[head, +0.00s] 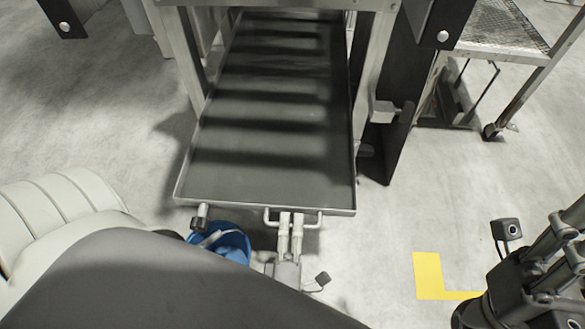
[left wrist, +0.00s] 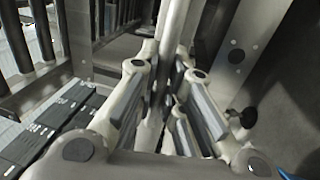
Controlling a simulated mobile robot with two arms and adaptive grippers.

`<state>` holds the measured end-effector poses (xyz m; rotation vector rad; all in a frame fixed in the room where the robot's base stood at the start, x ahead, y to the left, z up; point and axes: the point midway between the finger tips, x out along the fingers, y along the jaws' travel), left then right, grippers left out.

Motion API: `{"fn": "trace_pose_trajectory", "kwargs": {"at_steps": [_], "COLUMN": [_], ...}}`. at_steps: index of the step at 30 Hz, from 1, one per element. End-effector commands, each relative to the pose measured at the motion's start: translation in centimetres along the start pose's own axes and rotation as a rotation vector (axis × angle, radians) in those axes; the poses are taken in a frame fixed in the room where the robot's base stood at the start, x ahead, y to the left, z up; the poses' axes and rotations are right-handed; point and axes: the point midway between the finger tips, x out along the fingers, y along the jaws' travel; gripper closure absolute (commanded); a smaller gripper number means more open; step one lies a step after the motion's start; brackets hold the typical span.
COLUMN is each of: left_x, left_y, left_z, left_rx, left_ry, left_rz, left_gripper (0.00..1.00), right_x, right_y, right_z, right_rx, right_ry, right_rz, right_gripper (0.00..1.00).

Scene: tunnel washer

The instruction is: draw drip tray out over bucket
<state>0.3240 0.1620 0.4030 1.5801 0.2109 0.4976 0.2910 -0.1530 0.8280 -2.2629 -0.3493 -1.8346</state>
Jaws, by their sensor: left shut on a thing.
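The drip tray (head: 270,160) is a long, shallow grey pan that sticks out of a metal frame towards me. Its front edge carries a U-shaped handle (head: 311,222). My left gripper (head: 291,222) is shut on this handle; in the left wrist view its fingers (left wrist: 160,88) close around a light bar (left wrist: 176,25). A dark-capped drain fitting (head: 200,217) hangs at the tray's front left corner. The blue bucket (head: 233,246) stands on the floor below that corner, partly hidden by my arm. My right gripper (head: 560,240) shows partly at the right edge; its fingertips are out of view.
Frame legs (head: 375,75) flank the tray. A dark upright panel (head: 388,150) stands right of it. A wheeled mesh cart (head: 500,30) is at the upper right. A yellow floor mark (head: 428,275) lies at lower right; floor around it is clear.

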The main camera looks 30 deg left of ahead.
Motion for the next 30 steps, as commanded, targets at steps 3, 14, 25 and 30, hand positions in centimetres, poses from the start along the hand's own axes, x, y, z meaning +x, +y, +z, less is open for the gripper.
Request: {"fn": "trace_pose_trajectory", "kwargs": {"at_steps": [3, 14, 25, 30], "left_x": [-0.34, -0.32, -0.24, -0.14], "left_y": [0.03, 0.01, 0.03, 0.61], "left_z": [0.15, 0.15, 0.05, 0.03], "left_rx": [-0.001, -0.001, 0.000, -0.001], "left_ry": [-0.003, -0.003, -0.001, 0.000], "left_rz": [-0.002, -0.002, 0.000, 0.000], "left_gripper": [1.00, 0.82, 0.68, 0.68], "right_x": [0.03, 0.03, 0.10, 0.14], "right_y": [-0.01, -0.01, 0.02, 0.04], "right_z": [0.00, 0.00, -0.04, -0.07], "right_rx": [0.000, 0.000, -0.001, -0.001], "right_ry": [0.000, 0.000, 0.003, 0.004], "right_rz": [0.000, 0.000, 0.000, 0.000], "right_gripper": [0.63, 0.63, 0.63, 0.63]}}
